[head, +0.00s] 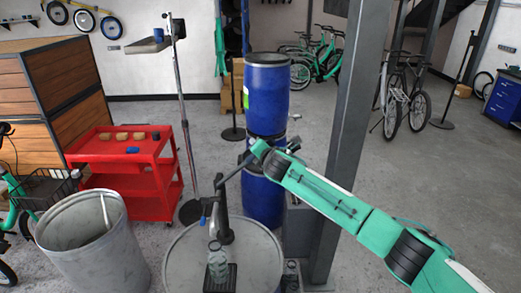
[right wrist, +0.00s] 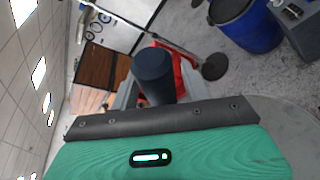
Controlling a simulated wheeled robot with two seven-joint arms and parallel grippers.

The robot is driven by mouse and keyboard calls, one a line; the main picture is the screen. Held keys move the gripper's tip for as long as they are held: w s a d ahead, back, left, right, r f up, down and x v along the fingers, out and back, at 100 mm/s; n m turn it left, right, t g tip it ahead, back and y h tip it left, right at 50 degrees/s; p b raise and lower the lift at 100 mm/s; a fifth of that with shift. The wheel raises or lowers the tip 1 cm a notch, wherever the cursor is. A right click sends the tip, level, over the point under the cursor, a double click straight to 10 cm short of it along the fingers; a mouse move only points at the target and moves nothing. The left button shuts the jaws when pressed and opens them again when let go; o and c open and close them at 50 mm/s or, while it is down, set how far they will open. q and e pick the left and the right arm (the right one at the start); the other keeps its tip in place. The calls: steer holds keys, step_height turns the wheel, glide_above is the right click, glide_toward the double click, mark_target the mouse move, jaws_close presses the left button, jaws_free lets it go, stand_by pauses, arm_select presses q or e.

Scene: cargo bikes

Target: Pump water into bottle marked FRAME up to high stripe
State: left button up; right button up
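A clear, pale-green bottle (head: 217,262) stands upright on a black drip grate (head: 232,276) on top of a grey drum (head: 262,262). Its label, stripes and water level are too small to read. A dark hand pump (head: 222,205) rises behind it, its spout above the bottle. The pump lever (head: 230,172) slants up to the right. My right gripper (head: 254,156) is at the lever's raised end. In the right wrist view a dark cylindrical grip (right wrist: 153,75) sits between its grey fingers, which look closed on it. My left gripper is out of view.
Blue barrels (head: 266,90) stand behind the pump, and a steel post (head: 345,130) rises to the right. A red cart (head: 125,175) with small items and a grey bin (head: 85,250) are on the left. Open floor lies at right.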

steer(key=shift+f, duration=0.1)
steer(key=shift+s+d, duration=0.15)
steer(key=shift+s, duration=0.25)
steer(key=b+v, duration=0.6)
steer(key=v, duration=0.7)
